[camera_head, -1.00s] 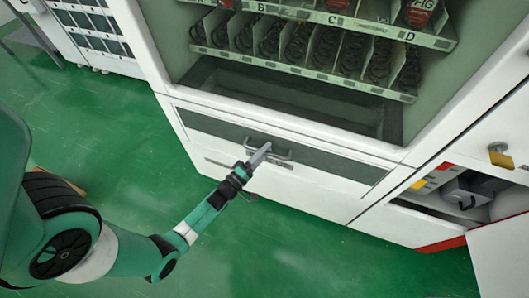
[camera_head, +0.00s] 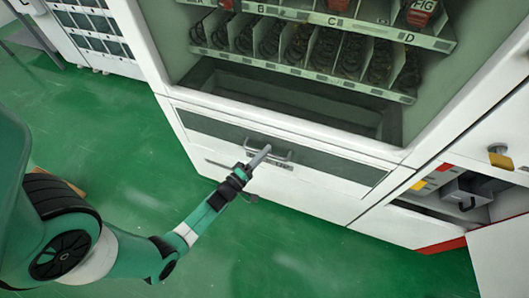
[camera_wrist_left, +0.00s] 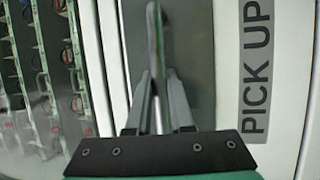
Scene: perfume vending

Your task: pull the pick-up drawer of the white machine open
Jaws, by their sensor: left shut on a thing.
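The white machine (camera_head: 300,185) has a pick-up drawer with a dark grey panel (camera_head: 330,165) low on its front, and the drawer sits flush in the machine. A bar handle (camera_head: 283,156) stands out from the panel. My left gripper (camera_head: 264,153) is at the handle. In the left wrist view, the fingers of my left gripper (camera_wrist_left: 157,92) are closed around the handle bar (camera_wrist_left: 155,35). The "PICK UP" lettering (camera_wrist_left: 256,75) shows on the white front to the right. My right gripper is not in view.
Above the drawer are a dark recess (camera_head: 290,95) and shelves with black spirals (camera_head: 300,45). To the right, an open compartment (camera_head: 465,190) shows grey parts, with a yellow padlock (camera_head: 499,157) above it. The green floor (camera_head: 270,250) in front of the drawer is clear.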

